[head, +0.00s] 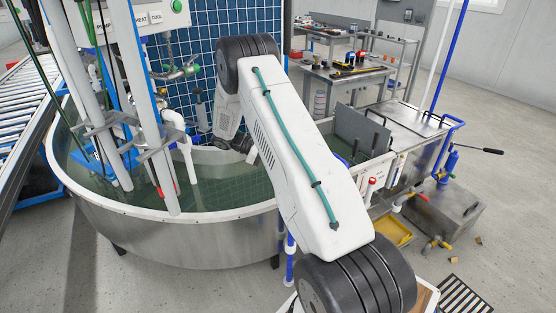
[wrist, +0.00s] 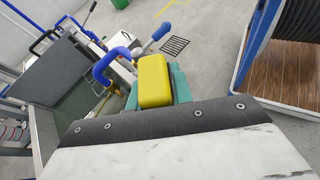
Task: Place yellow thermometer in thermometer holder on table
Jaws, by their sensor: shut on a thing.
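The yellow thermometer (wrist: 154,80) shows in the wrist view as a rounded yellow block. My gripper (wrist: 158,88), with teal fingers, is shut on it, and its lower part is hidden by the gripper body. In the head view my arm bends over the round tank, and the gripper and thermometer are hidden or too unclear to make out. A grey table (head: 345,80) with several small tools stands at the back right in the head view. I cannot make out the thermometer holder on it.
A round metal tank (head: 180,235) of water with pipes stands at left. A rectangular tank (head: 375,170) with blue handles and valves is at right. A roller conveyor (head: 28,110) runs along the far left. Open floor (head: 520,190) lies at right.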

